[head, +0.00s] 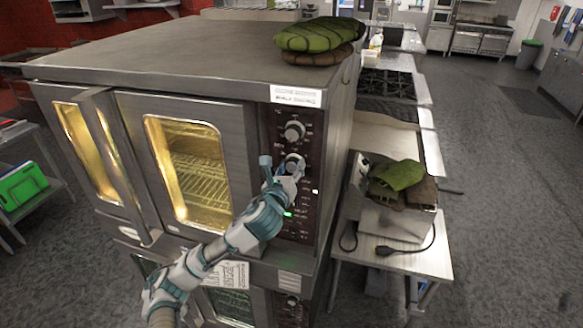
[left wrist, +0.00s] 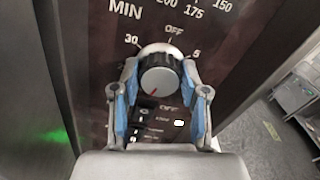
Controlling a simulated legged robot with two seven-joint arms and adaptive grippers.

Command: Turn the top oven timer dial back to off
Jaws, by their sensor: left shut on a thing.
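The top oven timer dial (left wrist: 158,78) is a silver and black round knob on a dark panel, marked MIN, with OFF above it, 30 to its upper left and 5 to its upper right. A red line shows on the lower part of its face. In the head view the dial (head: 293,160) sits below another knob (head: 293,131) on the oven's control panel. My left gripper (head: 280,168) is at the dial; in the left wrist view its blue-padded fingers (left wrist: 160,88) are shut on the dial, one on each side. My right gripper is not in view.
The steel oven (head: 200,75) has lit glass doors (head: 188,170) left of the panel. Green and brown mitts (head: 315,36) lie on its top. Right of it, a small table (head: 420,262) holds an appliance with more mitts (head: 398,176). Open floor lies farther right.

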